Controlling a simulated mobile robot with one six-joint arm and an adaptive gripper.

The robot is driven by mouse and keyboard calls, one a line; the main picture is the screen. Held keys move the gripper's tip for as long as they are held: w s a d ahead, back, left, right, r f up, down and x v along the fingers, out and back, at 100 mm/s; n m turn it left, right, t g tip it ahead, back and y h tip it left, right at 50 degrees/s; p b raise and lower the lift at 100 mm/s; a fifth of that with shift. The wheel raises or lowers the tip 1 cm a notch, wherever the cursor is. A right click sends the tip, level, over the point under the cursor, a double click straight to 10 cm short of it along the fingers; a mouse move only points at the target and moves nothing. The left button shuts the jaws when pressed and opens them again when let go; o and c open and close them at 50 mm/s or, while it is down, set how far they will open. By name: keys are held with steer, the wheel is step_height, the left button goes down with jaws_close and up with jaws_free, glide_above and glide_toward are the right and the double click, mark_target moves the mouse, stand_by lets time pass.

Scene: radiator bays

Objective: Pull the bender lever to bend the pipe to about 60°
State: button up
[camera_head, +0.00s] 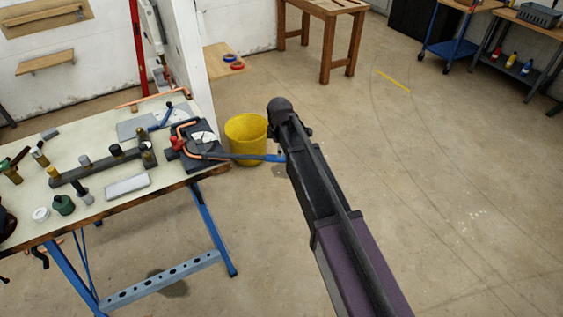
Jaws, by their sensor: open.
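The pipe bender (196,145) sits at the right end of the workbench, on a dark plate. A copper pipe (182,126) lies in it and looks curved around the former, but I cannot read its angle. The bender lever, with a blue handle (262,157), reaches right past the bench edge over the floor. Its right end meets the outline of my dark arm, which crosses the view from the bottom right. My gripper fingers cannot be made out and seem hidden by the arm. I cannot tell whether they touch the handle.
The workbench (98,203) holds fittings, a dark bar with posts, a light block (127,186) and a green bottle (63,205). A yellow bucket (246,140) stands on the floor behind the lever. A wooden table (322,10) and blue cart (450,50) are farther back. The floor at right is clear.

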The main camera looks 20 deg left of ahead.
steer(key=shift+w+a+f+b, duration=0.1)
steer(key=shift+w+f+b, duration=0.1)
steer(key=shift+f+b, duration=0.9)
steer(key=shift+w+a+f+b, duration=0.1)
steer(key=shift+w+f+b, duration=0.1)
steer(key=shift+f+b, duration=0.85)
steer(key=shift+w+f+b, duration=0.2)
steer(key=shift+f+b, duration=0.75)
steer(key=shift+f, duration=0.25)
jaws_close()
